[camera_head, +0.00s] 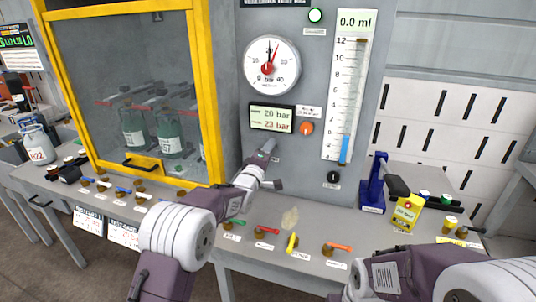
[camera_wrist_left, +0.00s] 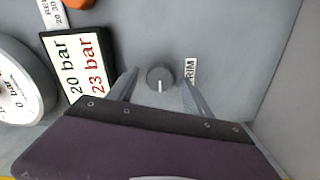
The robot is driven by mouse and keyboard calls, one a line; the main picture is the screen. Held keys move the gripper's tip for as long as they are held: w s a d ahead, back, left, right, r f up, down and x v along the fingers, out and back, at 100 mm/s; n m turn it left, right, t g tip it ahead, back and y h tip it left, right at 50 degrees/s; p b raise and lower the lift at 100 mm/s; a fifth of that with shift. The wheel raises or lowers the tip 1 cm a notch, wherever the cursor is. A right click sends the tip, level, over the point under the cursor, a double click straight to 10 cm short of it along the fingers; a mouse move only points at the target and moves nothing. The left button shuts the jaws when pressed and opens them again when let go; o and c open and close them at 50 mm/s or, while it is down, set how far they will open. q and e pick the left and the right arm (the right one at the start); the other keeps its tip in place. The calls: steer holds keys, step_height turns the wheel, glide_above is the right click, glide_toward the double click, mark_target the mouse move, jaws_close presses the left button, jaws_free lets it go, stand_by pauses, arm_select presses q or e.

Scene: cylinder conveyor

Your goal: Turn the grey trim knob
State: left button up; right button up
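The grey trim knob (camera_wrist_left: 159,78) is a small round dark-grey knob with a light pointer line, on the grey panel beside a partly cut-off label (camera_wrist_left: 190,71). My left gripper (camera_head: 272,165) is at the panel below the pressure display. In the left wrist view its two fingers stand open, one on each side of the knob, with a gap visible on both sides. In the head view the knob is hidden by my left gripper. My right arm shows at the lower right of the head view, but its gripper is not visible.
The panel holds a display (camera_head: 271,118) reading 20 bar and 23 bar, a dial gauge (camera_head: 271,65), an orange knob (camera_head: 306,128) and a black knob (camera_head: 333,177). Coloured valve handles line the bench below. A yellow-framed cabinet (camera_head: 207,110) stands left, a blue stand (camera_head: 374,185) right.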

arm_select(q)
steer(key=v, duration=0.9)
